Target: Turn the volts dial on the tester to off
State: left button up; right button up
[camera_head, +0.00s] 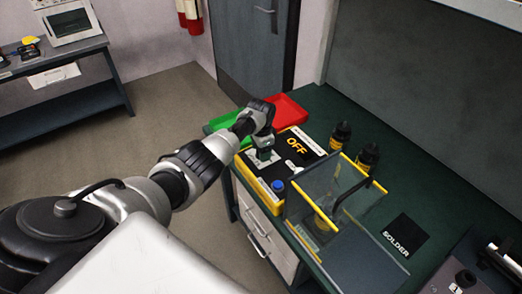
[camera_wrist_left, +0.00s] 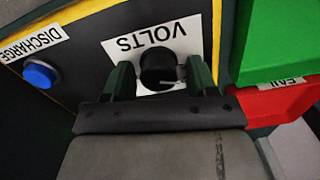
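The tester (camera_head: 309,158) is a black box with yellow edges on the green bench; yellow letters on it read OFF. In the left wrist view, the black volts dial (camera_wrist_left: 157,69) sits on a white plate marked VOLTS (camera_wrist_left: 118,48), upside down in this view. A small pale mark shows at the dial's lower right. My left gripper (camera_wrist_left: 160,78) has its two green fingers on either side of the dial, with narrow gaps visible. My right gripper is out of view.
A blue DISCHARGE button (camera_wrist_left: 40,74) is on the same panel. Green (camera_head: 222,121) and red (camera_head: 290,113) trays stand behind the tester. A clear yellow-edged shield (camera_head: 345,190) and black bottles (camera_head: 340,135) are to its right.

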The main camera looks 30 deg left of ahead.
pick_arm(q)
jog(key=shift+o, duration=0.2)
jog(key=shift+r, duration=0.3)
notch_tip(320, 180, up, 10)
dwell(0.3)
jog(key=shift+s+f, duration=0.1)
dwell(0.4)
